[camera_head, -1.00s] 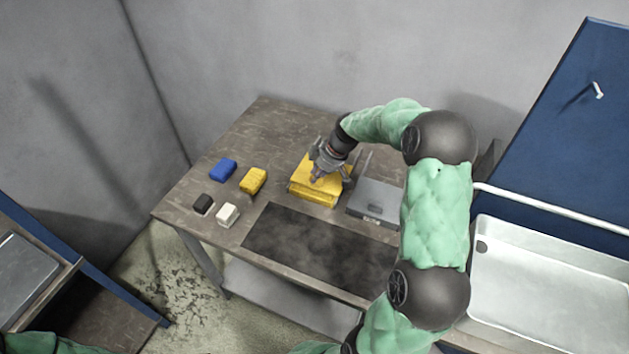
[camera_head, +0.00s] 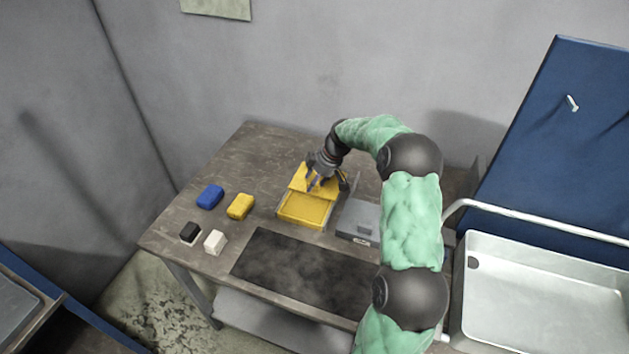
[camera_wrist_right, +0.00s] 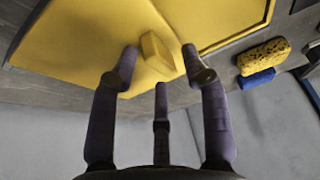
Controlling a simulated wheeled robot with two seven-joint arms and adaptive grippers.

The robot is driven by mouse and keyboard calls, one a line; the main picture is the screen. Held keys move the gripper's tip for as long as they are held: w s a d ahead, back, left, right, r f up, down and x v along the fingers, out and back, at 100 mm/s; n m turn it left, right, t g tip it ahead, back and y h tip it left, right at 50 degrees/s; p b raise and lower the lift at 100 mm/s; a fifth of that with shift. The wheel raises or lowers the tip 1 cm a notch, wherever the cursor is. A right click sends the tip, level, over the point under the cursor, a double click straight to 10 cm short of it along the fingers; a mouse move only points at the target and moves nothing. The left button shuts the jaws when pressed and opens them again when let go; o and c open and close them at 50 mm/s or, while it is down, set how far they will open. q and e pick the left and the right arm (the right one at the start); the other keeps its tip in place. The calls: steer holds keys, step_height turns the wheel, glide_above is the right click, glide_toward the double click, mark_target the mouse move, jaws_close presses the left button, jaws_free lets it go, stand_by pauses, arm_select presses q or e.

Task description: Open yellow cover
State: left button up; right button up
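The yellow box (camera_head: 303,211) sits on the table with its shallow yellow inside showing at the front. Its yellow cover (camera_head: 299,178) stands tilted up at the back of the box; it also shows in the right wrist view (camera_wrist_right: 80,40). A yellow knob (camera_wrist_right: 157,55) sticks out from the cover. My right gripper (camera_head: 314,184) is at the cover. In the right wrist view its fingers (camera_wrist_right: 161,68) are spread around the knob, with visible gaps on both sides. Contact with the cover is hard to tell. My left gripper is not in view.
A grey box (camera_head: 357,221) stands just right of the yellow box. A blue block (camera_head: 210,197), a yellow sponge (camera_head: 240,206), a black block (camera_head: 190,231) and a white block (camera_head: 215,242) lie to the left. A dark mat (camera_head: 300,272) lies in front. A white sink (camera_head: 545,300) is at the right.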

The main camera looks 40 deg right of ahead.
steer(key=shift+r, duration=0.1)
steer(key=v, duration=1.1)
steer(key=shift+r, duration=0.35)
steer(key=shift+s+d+r, duration=0.1)
steer(key=shift+s, duration=0.05)
